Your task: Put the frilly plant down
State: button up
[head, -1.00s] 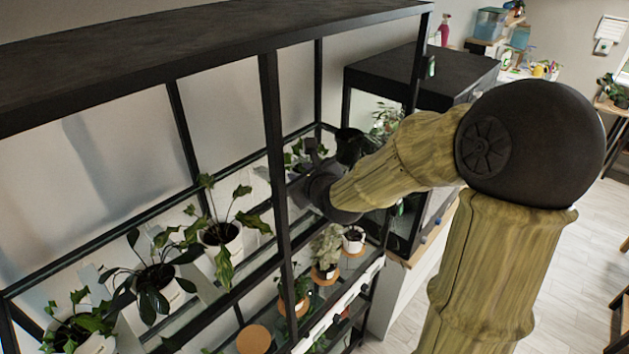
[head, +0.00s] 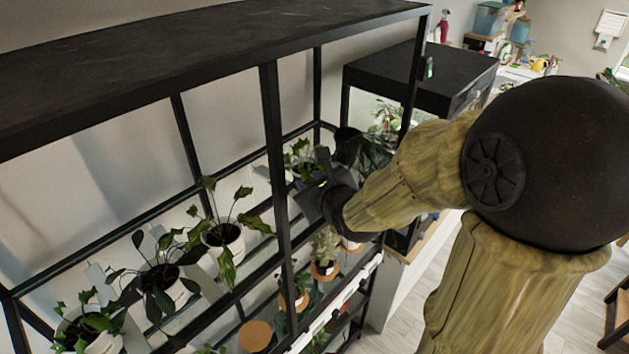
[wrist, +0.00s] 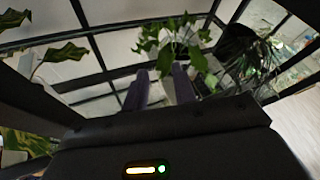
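A plant with lobed green leaves (head: 300,160), which I take for the frilly plant, stands upright on the upper glass shelf at its far right end. It also shows in the wrist view (wrist: 172,42), just beyond my fingers, with its pale pot partly hidden behind the right finger. My gripper (head: 316,182) is beside this plant, on its near side. In the wrist view my gripper's two fingers (wrist: 160,80) are spread apart and seem to hold nothing. The pot's base is hidden in both views.
The black shelf frame has a post (head: 275,150) left of my gripper. More potted plants stand left along the shelf, including a tall one (head: 225,237) and a dark-leaved one (head: 160,280). A dark plant (head: 362,152) is right behind my gripper. Smaller pots stand below.

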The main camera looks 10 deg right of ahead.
jog(key=s+f+n+g+h, duration=0.1)
jog(key=s+f+n+g, duration=0.4)
jog(key=n, duration=1)
jog(key=s+d+f+n+g+h, duration=0.1)
jog(key=s+f+n+g, duration=0.4)
jog(key=s+n, duration=0.6)
jog(key=f+n, duration=0.1)
jog(key=n, duration=0.3)
jog(key=shift+d+f+g, duration=0.2)
jog(key=shift+f+g, duration=0.2)
jog(key=shift+s, duration=0.1)
dwell(0.3)
